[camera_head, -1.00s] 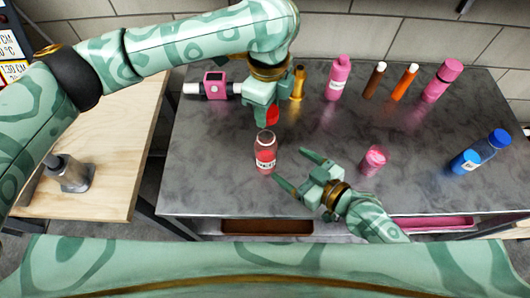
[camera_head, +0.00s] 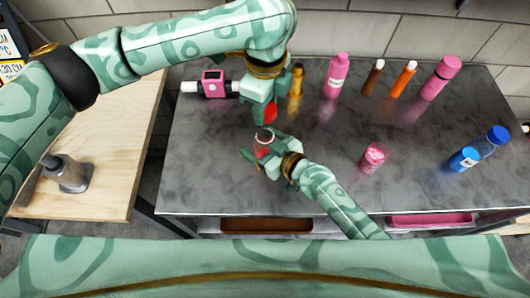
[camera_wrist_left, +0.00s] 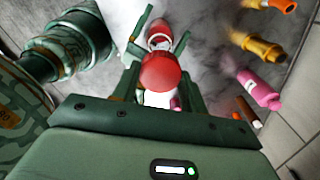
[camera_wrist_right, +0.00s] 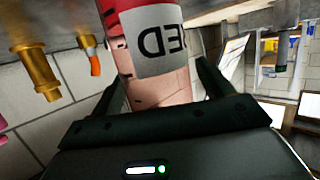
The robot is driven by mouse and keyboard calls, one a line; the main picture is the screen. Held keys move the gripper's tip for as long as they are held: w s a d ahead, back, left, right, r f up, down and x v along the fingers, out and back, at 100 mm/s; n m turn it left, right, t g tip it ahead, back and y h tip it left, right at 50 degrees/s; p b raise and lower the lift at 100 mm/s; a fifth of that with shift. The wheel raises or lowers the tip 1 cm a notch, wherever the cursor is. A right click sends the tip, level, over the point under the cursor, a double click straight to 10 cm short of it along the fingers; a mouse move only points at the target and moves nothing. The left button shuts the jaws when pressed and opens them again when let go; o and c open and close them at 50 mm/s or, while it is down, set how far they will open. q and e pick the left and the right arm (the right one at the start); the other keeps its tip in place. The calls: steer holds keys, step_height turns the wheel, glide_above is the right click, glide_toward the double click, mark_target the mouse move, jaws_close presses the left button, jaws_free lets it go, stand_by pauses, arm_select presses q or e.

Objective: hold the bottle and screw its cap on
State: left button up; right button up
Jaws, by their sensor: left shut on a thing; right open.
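The bottle (camera_head: 263,142) is clear with red inside and a white label, and stands upright and uncapped on the grey table. My left gripper (camera_head: 264,110) is shut on the red cap (camera_head: 271,112) just above the bottle. In the left wrist view, the cap (camera_wrist_left: 160,72) is between the fingers, with the bottle's open neck (camera_wrist_left: 158,42) beyond it. My right gripper (camera_head: 257,146) is open, low beside the bottle, with its fingers on either side of it. In the right wrist view, the bottle body (camera_wrist_right: 155,55) is between the fingers; contact is not clear.
A pink jar (camera_head: 373,157) and a blue-capped bottle (camera_head: 487,146) stand to the right. Several bottles, including a pink one (camera_head: 337,75), line the back, with a pink device (camera_head: 213,84) at back left. The front middle of the table (camera_head: 400,190) is clear.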

steer(key=shift+c, duration=0.3)
steer(key=c, duration=1.4)
arm_select(q)
glide_above(266, 131)
steer(key=shift+f, duration=2.5)
steer(key=shift+f, duration=0.9)
steer(key=shift+f, duration=0.5)
